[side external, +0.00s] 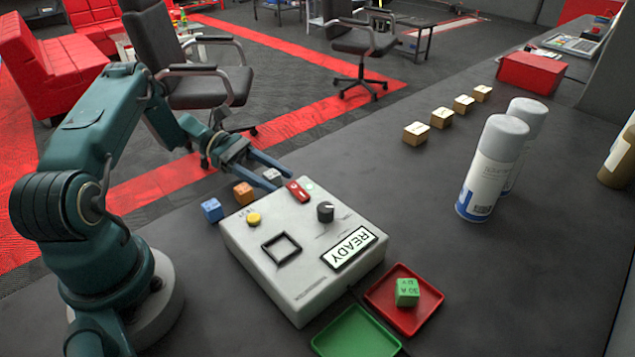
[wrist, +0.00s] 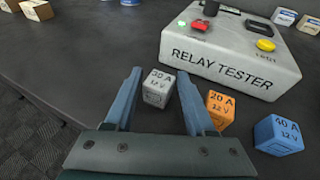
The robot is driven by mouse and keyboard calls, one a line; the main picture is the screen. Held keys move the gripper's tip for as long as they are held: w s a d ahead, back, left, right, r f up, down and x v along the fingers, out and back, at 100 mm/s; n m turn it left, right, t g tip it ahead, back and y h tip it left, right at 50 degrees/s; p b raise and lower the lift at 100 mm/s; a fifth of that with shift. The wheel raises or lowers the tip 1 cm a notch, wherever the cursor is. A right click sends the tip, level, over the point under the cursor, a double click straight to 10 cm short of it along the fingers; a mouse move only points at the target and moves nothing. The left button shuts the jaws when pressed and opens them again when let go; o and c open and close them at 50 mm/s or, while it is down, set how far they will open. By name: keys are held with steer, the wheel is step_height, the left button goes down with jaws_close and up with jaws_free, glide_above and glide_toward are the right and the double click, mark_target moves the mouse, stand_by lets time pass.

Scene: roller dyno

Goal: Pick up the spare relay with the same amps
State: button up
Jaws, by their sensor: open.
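My gripper (side external: 284,180) is open and empty; its blue fingers also show in the wrist view (wrist: 160,76). In the wrist view, a grey relay (wrist: 157,88) marked 30 A 12 V appears between the fingers. An orange relay (wrist: 220,109) marked 20 A and a blue relay (wrist: 279,134) marked 40 A lie to its right. In the side view the grey (side external: 271,175), orange (side external: 243,193) and blue (side external: 211,210) relays stand in a row beside the tester. A green relay (side external: 407,291), its upside-down label seeming to read 30 A, sits in the red tray (side external: 432,308).
The relay tester (side external: 290,215) has a READY display (side external: 349,250), an empty square socket (side external: 281,248), a knob and a red switch. A green tray (side external: 357,335) is empty. Spray cans (side external: 490,168) and several cardboard boxes (side external: 442,117) stand farther off on the dark bench.

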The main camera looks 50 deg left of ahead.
jaws_close()
stand_by(0.4)
